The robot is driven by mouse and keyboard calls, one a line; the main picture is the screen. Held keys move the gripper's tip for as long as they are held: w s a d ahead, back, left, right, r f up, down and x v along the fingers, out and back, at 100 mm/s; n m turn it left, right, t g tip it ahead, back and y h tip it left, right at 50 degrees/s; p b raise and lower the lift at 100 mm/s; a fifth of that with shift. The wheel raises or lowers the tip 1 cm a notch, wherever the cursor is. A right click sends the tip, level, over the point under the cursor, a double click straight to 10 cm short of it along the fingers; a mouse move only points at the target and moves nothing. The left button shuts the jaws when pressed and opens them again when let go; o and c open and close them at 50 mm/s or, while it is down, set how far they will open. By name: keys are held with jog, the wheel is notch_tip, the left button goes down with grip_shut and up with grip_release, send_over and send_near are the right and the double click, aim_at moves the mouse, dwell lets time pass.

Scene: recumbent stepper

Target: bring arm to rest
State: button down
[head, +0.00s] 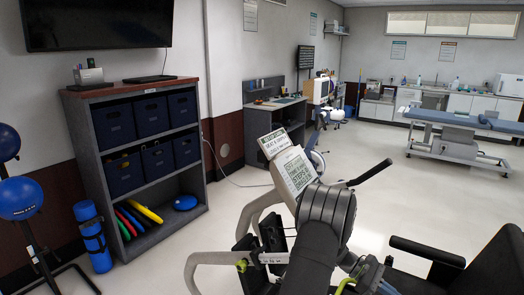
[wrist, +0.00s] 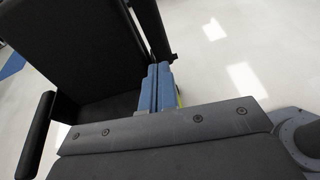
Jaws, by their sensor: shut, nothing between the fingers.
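My gripper (wrist: 159,80) shows in the wrist view as two blue fingers side by side, shut with nothing between them. It is over the black seat (wrist: 80,45) of the recumbent stepper, and a black armrest (wrist: 36,135) is at the left. In the head view my dark arm stands in front of the stepper's display console (head: 295,170) and hides part of its frame. A black handle (head: 370,173) reaches out to the right of the arm. The black seat (head: 490,270) is at the lower right. I cannot tell whether the gripper touches the seat.
A dark shelf (head: 147,203) with bins and coloured discs stands at the left, beside a blue roll (head: 93,238) and blue balls (head: 20,198). A desk (head: 275,113) and a treatment table (head: 455,140) are farther back. The pale floor (head: 385,205) between is clear.

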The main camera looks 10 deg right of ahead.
jog(key=shift+s+f+m+y, duration=0.25)
jog(key=shift+s+m+y, duration=0.15)
jog(key=shift+m+y, duration=0.45)
jog(key=shift+s+f+m+y, duration=0.3)
jog(key=shift+s+m+y, duration=0.25)
jog(key=shift+m, duration=0.45)
jog(key=shift+s+f+m+y, duration=0.25)
jog(key=shift+s+m+y, duration=0.05)
jog(key=shift+m+y, duration=0.6)
